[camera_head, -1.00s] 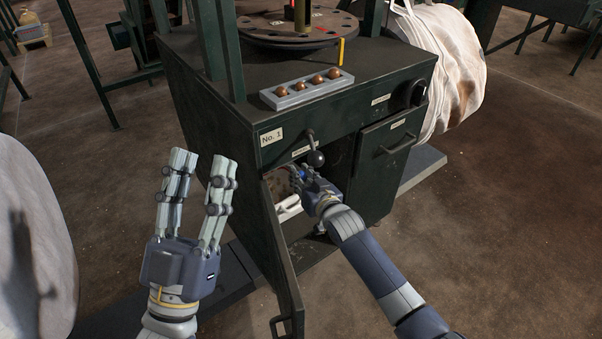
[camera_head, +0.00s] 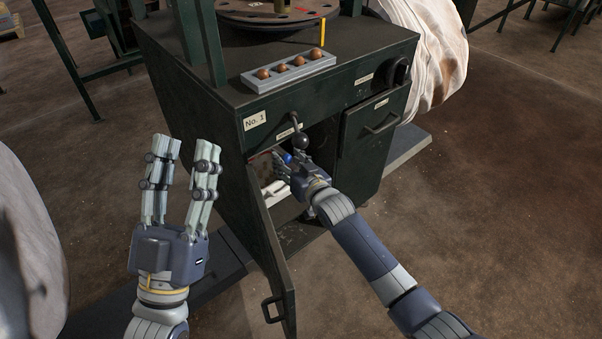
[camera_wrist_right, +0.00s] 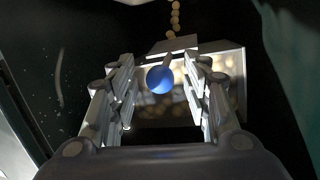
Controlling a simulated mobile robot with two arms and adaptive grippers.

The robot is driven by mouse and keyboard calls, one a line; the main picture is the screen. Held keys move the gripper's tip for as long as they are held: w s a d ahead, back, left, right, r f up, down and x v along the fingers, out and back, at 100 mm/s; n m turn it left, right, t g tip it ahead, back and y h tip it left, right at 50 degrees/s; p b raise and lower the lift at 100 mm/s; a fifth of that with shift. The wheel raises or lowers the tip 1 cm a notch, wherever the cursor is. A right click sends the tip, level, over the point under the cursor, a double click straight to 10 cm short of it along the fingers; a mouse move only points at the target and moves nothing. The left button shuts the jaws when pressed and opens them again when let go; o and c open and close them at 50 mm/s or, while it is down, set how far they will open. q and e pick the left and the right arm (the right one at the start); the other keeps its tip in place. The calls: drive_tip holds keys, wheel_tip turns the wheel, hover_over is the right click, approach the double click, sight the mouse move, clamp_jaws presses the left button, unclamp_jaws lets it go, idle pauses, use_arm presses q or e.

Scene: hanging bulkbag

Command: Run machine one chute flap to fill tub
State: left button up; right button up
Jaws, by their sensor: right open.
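The machine marked No. 1 (camera_head: 255,121) is a dark green cabinet with its lower left door (camera_head: 268,240) swung open. A blue ball knob (camera_wrist_right: 160,79) on a short stem shows inside the compartment in the right wrist view. My right gripper (camera_wrist_right: 158,66) is open, with its fingers on both sides of the blue knob; contact cannot be told. In the head view the right gripper (camera_head: 283,162) reaches into the opening and partly hides the knob. A pale tub edge (camera_head: 275,189) shows below it. My left gripper (camera_head: 185,147) is open and empty, left of the cabinet.
A lever with a black ball (camera_head: 300,142) hangs in front of the opening. A grey tray with several brown balls (camera_head: 290,70) sits on top. A closed drawer or door (camera_head: 372,135) is at right. Large white bags (camera_head: 35,250) stand at both sides.

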drive_tip(key=v, duration=1.1)
